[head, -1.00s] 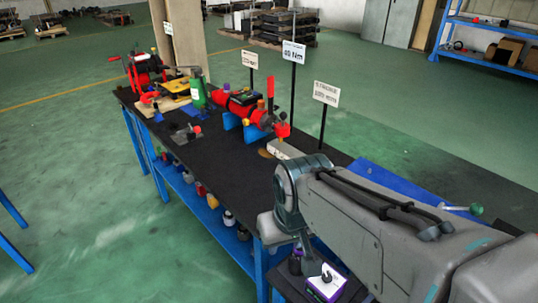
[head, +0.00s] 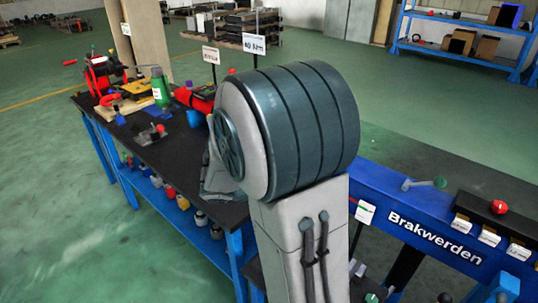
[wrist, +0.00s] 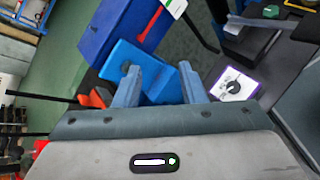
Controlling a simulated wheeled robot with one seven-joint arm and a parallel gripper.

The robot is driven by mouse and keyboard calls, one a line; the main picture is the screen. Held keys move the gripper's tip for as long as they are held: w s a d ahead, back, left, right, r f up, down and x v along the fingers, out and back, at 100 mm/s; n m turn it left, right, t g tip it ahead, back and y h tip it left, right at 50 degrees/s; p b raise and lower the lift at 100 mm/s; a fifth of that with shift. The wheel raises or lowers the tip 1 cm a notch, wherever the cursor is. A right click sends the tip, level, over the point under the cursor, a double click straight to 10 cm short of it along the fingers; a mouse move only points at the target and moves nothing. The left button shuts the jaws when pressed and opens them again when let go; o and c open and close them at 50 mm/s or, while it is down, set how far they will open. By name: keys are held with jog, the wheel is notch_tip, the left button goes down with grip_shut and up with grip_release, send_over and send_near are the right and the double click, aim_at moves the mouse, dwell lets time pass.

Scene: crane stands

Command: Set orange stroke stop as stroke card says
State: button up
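My gripper (wrist: 159,78) shows in the wrist view with its two fingers well apart. A light blue block (wrist: 158,72) lies beyond and between the fingers; I see no grip on it. A red cylinder unit (head: 192,98) on the black bench (head: 150,142) is mostly hidden behind my arm in the head view. I cannot make out the orange stroke stop. Two signs stand behind the unit: a white one reading 40 Nm (head: 254,44) and a smaller one (head: 211,55) too small to read. The stroke card is not readable in either current view.
A blue Brakwerden rail (head: 430,232) runs at the right. A purple-edged white card with a dark dial (wrist: 236,85) lies right of my fingers. Open floor lies left.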

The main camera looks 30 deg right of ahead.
jog(key=w+f+n+t+h, duration=0.1)
jog(key=w+f+n+t, duration=0.1)
jog(key=w+n+t, duration=0.1)
jog(key=w+f+n+t+h+b, duration=0.1)
jog(key=w+f+n+t, duration=0.2)
jog(key=w+n, duration=0.3)
jog(key=w+f+n+t+h+b, duration=0.1)
jog(key=w+f+n+t+h, duration=0.1)
jog(key=w, duration=0.6)
jog(key=shift+w+d+f+n+t, duration=0.1)
jog(key=shift+d+f+n+t, duration=0.25)
jog(key=shift+n, duration=0.35)
jog(key=shift+w+d+f+n+t, duration=0.15)
jog(key=shift+n+t, duration=0.3)
jog(key=shift+n, duration=0.25)
jog(key=p+x, duration=0.1)
jog(key=x, duration=1.2)
jog(key=shift+w+d, duration=0.1)
jog(key=shift+w, duration=0.05)
